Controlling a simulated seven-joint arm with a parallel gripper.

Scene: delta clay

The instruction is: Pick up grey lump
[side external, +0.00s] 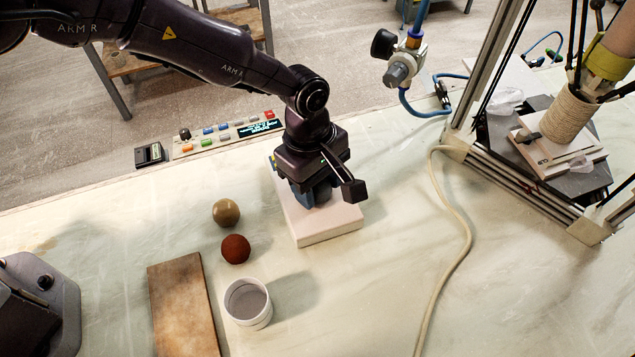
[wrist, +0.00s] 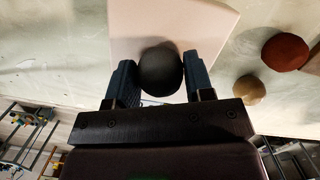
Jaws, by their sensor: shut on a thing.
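The grey lump (wrist: 160,70) is a dark, round ball between the two fingers of my gripper (wrist: 160,82) in the wrist view. The fingers are blue-grey and close against its two sides. In the side view my gripper (side external: 314,196) points down over a pale, square block (side external: 328,228). The lump is mostly hidden there by the gripper. The pale block (wrist: 150,22) lies beneath the lump in the wrist view. I cannot tell whether the lump touches the block.
A tan ball (side external: 226,212) and a red-brown ball (side external: 236,248) lie left of the block. A white cup (side external: 248,303) and a brown board (side external: 183,310) are nearer the front. A cable (side external: 462,240) crosses the table at right, near a framed machine (side external: 530,190).

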